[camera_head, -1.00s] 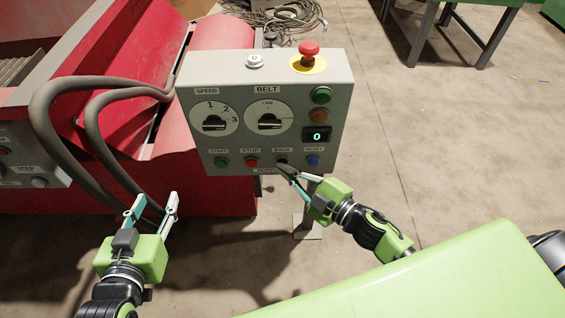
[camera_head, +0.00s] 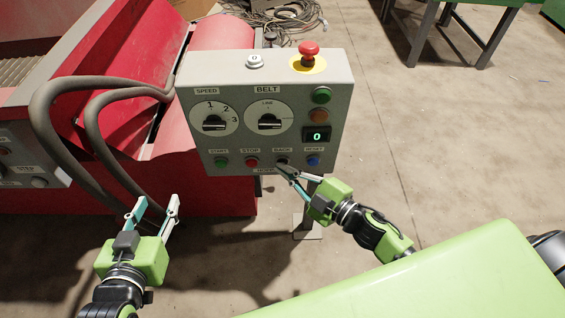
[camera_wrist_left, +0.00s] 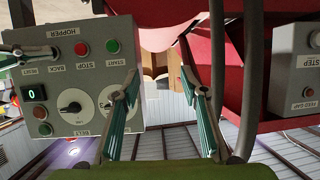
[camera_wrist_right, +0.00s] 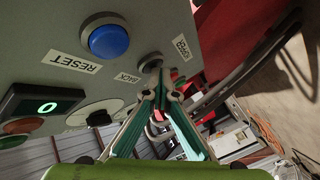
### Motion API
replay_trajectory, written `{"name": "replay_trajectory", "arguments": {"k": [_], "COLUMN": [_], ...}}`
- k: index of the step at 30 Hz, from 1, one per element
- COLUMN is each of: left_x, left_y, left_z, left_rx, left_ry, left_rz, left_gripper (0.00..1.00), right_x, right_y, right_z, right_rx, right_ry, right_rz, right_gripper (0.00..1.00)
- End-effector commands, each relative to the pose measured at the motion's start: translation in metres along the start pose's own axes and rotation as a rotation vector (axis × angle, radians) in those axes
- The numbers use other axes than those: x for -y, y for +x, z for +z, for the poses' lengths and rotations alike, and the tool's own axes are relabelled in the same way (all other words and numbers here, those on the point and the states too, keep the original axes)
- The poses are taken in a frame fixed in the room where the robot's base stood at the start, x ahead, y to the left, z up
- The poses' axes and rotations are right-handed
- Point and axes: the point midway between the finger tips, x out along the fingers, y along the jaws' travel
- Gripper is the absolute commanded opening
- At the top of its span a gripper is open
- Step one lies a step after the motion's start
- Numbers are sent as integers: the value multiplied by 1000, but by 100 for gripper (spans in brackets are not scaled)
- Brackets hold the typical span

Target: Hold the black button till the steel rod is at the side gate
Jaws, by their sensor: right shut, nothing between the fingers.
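The black button (camera_head: 282,161) labelled BACK is in the bottom row of the grey control box (camera_head: 340,90). In the right wrist view the black button (camera_wrist_right: 152,63) shows just beyond my fingertips. My right gripper (camera_head: 281,168) is shut and empty, its tips at the black button; I cannot tell whether the button is pressed in. My left gripper (camera_head: 157,204) is open and empty, low to the left of the box. In the left wrist view its fingers (camera_wrist_left: 160,80) are spread apart. I cannot make out the steel rod or the side gate in any view.
Red STOP (camera_head: 251,162), green START (camera_head: 221,162) and blue RESET (camera_head: 313,161) buttons share the row. A red emergency stop (camera_head: 309,49) tops the box. The display (camera_head: 317,135) reads 0. Thick hoses (camera_head: 42,105) and a red machine (camera_head: 215,65) stand left.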

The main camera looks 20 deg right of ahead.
Motion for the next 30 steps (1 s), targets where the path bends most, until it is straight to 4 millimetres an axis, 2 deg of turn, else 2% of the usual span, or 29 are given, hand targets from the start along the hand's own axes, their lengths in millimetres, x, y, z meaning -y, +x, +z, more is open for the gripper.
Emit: {"name": "replay_trajectory", "arguments": {"k": [17, 30], "left_x": [1, 3], "left_y": [2, -5], "left_z": [-6, 25], "left_rx": [-7, 113], "left_ry": [3, -1], "left_rz": [-2, -6], "left_gripper": [40, 40], "right_x": [0, 9], "right_y": [-2, -12], "right_z": [-1, -9], "right_rx": [1, 1], "right_ry": [0, 0], "right_rz": [1, 0], "right_gripper": [0, 0]}}
